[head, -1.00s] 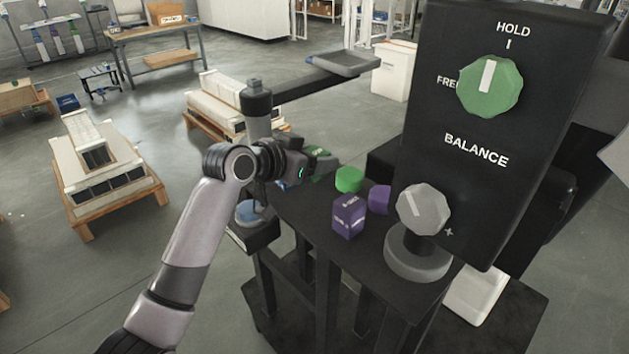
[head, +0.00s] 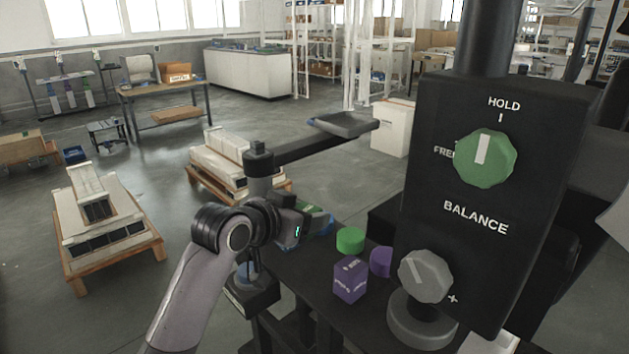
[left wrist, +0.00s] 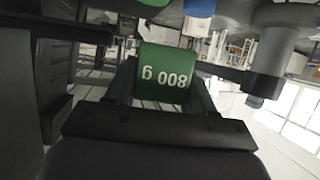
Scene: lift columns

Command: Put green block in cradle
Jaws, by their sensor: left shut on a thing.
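The green block (left wrist: 165,75) is between the fingers of my left gripper, with "800 g" upside down on its face in the left wrist view. In the head view, my left gripper (head: 308,219) is at the left end of the black table, and only a little green of the block shows there. Blue parts show around the gripper's tip; I cannot tell whether the block touches them. A shallow dark tray (head: 345,125) on the column's arm may be the cradle; it is empty and well above and behind the gripper. My right gripper is out of view.
A green cylinder (head: 350,241), a purple block (head: 350,281) and a purple round piece (head: 381,262) stand on the black table right of my gripper. The black panel (head: 470,260) with a green knob (head: 485,158) and grey knob (head: 425,276) blocks the right side.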

